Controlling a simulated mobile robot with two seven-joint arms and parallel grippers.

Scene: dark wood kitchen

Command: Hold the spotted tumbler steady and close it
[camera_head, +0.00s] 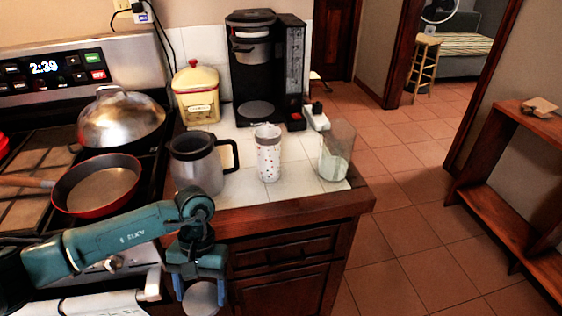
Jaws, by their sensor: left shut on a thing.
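The spotted tumbler (269,160), white with small reddish spots, stands upright on the tiled counter. Its top looks uncovered, though the rim is small in view. My left gripper (202,280) is low in front of the counter edge, to the left of the tumbler and nearer to me, apart from it. It points down and is shut on a round grey disc (204,298) that looks like a lid; the fingers partly hide it. My right gripper is not in view.
A steel mug (197,165) with a black handle stands left of the tumbler, a clear cup (335,155) right of it. A coffee maker (262,70) and a yellow canister (196,95) are behind. A red pan (98,186) and a domed pot (121,122) sit on the stove.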

